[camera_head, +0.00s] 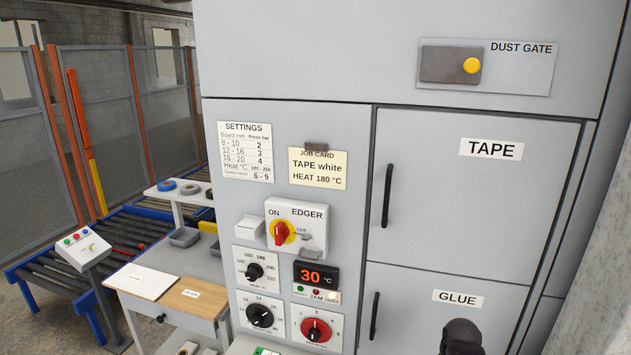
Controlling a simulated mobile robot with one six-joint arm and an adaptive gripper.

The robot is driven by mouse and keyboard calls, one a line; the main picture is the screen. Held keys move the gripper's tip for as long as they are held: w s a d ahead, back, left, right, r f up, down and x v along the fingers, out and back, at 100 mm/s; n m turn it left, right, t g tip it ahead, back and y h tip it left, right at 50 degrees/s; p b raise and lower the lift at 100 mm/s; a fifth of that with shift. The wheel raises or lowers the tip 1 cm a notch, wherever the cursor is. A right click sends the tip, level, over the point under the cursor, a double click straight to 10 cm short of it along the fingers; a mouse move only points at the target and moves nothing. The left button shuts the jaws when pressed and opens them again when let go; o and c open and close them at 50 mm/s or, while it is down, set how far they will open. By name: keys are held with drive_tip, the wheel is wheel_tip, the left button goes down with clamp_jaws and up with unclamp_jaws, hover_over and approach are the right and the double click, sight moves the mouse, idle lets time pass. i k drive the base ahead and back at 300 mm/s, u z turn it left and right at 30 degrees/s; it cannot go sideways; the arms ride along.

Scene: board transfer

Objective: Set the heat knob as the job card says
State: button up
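The job card (318,168) hangs on the grey cabinet front and reads "TAPE white, HEAT 180 °C". The heat knob (254,272) is black, on a white dial plate marked °C below the EDGER switch. Its scale runs from about 140 at left over 160 and 180 at the top to 220 at right. Its pointer seems turned to the left, low end; the exact mark is too small to tell. The display (316,276) shows 30 °C. A black rounded end, seemingly my gripper (462,338), shows at the bottom right, apart from the knob; its fingers are hidden.
A red EDGER switch (281,233) points to ON. Below the heat knob are another black knob (260,315) and a red knob (316,330). A settings sheet (245,151) hangs above. TAPE and GLUE doors have protruding black handles (386,195). A workbench (160,335) stands left.

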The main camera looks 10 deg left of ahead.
sight(254, 271)
drive_tip(key=z, duration=0.5)
drive_tip(key=k, duration=0.1)
drive_tip(key=u, duration=2.6)
drive_tip(key=i, duration=0.45)
drive_tip(key=z, duration=0.7)
